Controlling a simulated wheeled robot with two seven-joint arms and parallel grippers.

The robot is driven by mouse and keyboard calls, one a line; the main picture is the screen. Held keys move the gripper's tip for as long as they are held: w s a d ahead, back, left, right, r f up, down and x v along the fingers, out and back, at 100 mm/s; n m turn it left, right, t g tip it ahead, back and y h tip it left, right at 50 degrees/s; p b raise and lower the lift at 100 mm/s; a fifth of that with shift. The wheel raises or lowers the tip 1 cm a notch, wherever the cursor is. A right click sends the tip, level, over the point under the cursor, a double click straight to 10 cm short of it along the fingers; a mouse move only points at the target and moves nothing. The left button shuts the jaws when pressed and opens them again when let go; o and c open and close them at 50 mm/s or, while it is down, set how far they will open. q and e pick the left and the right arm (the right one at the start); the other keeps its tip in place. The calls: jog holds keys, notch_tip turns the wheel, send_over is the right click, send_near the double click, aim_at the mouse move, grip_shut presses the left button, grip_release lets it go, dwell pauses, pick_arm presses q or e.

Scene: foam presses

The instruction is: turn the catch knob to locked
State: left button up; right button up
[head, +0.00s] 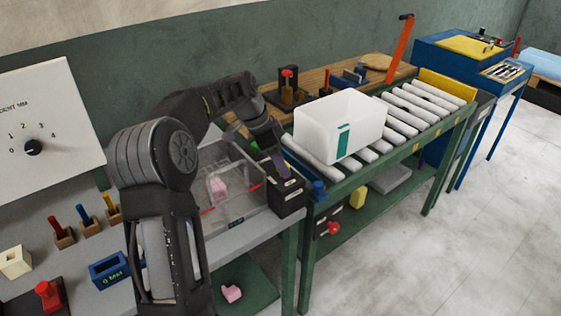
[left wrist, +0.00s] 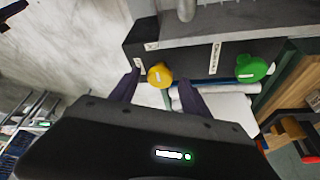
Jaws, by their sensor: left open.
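My left gripper (head: 279,164) is open above the black box at the near end of the conveyor in the head view. In the left wrist view, a round yellow knob (left wrist: 160,75) on a dark panel (left wrist: 190,62) shows between the dark fingers of the left gripper (left wrist: 156,84). I cannot tell whether the fingers touch it. A green knob (left wrist: 251,68) sits farther right on the same panel. The pale labels beside the knobs are too small to read, so I cannot tell which one is the catch knob or its setting. My right gripper is not in view.
A clear-walled press (head: 232,185) with a pink piece inside stands beside my left arm. A white bin (head: 318,125) sits on the roller conveyor (head: 405,125). A white dial board (head: 50,115) and small colored blocks are at left. The floor at right is clear.

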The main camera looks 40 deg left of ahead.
pick_arm(q)
jog(key=b+v, duration=0.1)
jog(key=v, duration=0.6)
jog(key=shift+r, duration=0.25)
jog(key=shift+s+a+f, duration=0.1)
jog(key=shift+s, duration=0.05)
